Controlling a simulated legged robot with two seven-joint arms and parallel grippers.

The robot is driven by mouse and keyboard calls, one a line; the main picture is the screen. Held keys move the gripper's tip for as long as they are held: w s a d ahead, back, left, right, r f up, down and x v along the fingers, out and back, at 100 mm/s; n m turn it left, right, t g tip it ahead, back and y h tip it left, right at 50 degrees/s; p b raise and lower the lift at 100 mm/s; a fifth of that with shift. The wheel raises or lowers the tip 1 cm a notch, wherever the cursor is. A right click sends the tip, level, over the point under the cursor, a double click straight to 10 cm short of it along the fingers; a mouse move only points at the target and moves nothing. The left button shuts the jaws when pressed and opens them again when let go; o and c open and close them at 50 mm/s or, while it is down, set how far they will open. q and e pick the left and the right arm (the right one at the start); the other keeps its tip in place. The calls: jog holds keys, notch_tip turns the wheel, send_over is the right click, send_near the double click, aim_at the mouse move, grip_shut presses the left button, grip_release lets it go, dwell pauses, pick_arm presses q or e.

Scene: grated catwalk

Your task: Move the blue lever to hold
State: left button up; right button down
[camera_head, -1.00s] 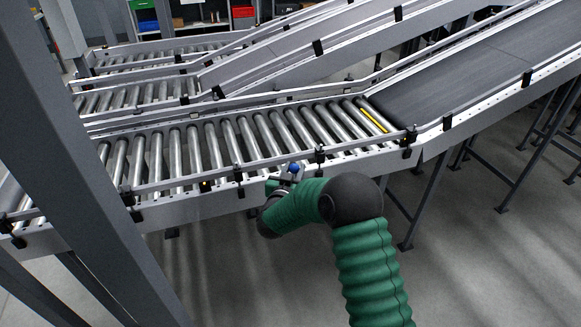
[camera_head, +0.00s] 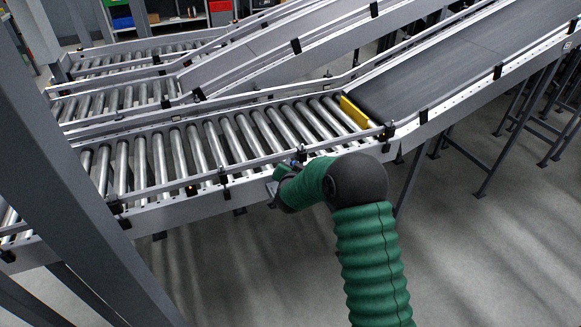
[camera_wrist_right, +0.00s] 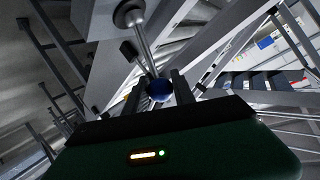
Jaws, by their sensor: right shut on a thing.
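The blue lever's round knob (camera_wrist_right: 160,90) sits between the two dark fingers of my right gripper (camera_wrist_right: 158,92) in the right wrist view. Its metal rod runs up from the knob to a round pivot on a grey box. My right gripper (camera_head: 284,174) is shut on the knob, at the near side rail of the roller conveyor (camera_head: 190,206). In the head view the arm and gripper hide most of the lever; only a bit of blue shows. A yellow plate (camera_head: 354,112) stands up across the conveyor, between the rollers and the dark belt. My left gripper is not in view.
A grey post (camera_head: 70,170) rises close on the left. The sloping belt (camera_head: 440,75) runs up to the right on grey legs. More conveyors lie behind, with shelves of coloured bins at the back. The floor at front right is clear.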

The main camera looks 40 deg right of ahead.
jog(key=shift+d, duration=0.25)
jog(key=c, duration=1.1)
grip_release()
jog(key=shift+s, duration=0.1)
jog(key=shift+o, duration=0.2)
jog(key=p+v, duration=0.1)
jog(key=v, duration=1.5)
jog(key=shift+s+a, duration=0.25)
jog(key=shift+a, duration=0.05)
jog(key=shift+r, duration=0.1)
